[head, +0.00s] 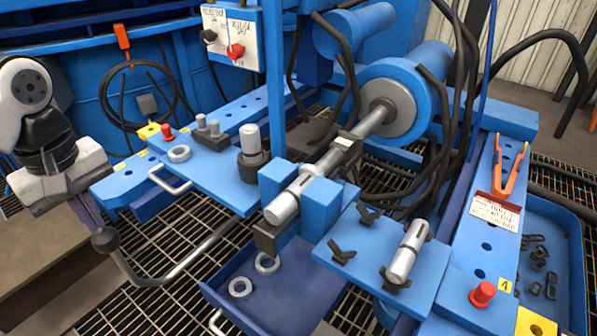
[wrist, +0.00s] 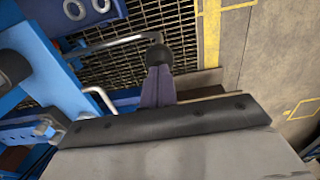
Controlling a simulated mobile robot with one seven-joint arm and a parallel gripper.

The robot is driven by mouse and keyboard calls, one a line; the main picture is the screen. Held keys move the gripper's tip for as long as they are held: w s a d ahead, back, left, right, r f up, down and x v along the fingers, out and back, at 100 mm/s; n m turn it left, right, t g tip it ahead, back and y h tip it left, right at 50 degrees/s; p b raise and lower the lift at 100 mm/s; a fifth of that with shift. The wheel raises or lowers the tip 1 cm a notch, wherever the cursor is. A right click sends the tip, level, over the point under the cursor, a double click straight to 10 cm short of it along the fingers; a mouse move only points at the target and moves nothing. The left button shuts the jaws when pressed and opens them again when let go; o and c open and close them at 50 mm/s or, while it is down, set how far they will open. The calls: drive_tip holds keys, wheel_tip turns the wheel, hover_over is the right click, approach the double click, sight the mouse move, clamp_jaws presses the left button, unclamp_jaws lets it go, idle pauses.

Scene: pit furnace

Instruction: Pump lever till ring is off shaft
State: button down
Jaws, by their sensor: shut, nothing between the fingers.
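The lever is a bent grey rod (head: 190,262) with a black ball knob (head: 105,240) at its left end. The knob also shows in the wrist view (wrist: 157,57), right beyond my fingertips. My gripper (head: 98,226) is shut and empty, its fingers pointing down at the knob; I cannot tell whether they touch it. The steel shaft (head: 284,207) lies tilted between blue blocks and runs up to a blue cylinder (head: 388,100). A dark collar with a pale tag (head: 345,141) sits around the shaft.
Two loose rings lie in the blue tray (head: 240,288) under the shaft end. A spare shaft (head: 408,252) rests on black V-supports. A white handle (head: 170,182) sticks out near the lever. Black hoses hang behind; grating is below.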

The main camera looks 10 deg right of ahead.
wheel_tip(320, 180, down, 11)
drive_tip(key=s+a+b, duration=0.2)
drive_tip(key=b, duration=0.6)
drive_tip(key=r+p, duration=0.3)
drive_tip(key=w+d+r+p, duration=0.1)
drive_tip(key=r+p, duration=0.1)
drive_tip(key=r, duration=0.2)
drive_tip(key=w+d+r+p, duration=0.1)
drive_tip(key=r+p, duration=0.2)
drive_tip(key=r, duration=0.1)
drive_tip(key=shift+r+p, duration=0.2)
drive_tip(key=shift+p, duration=0.15)
drive_tip(key=shift+f, duration=0.15)
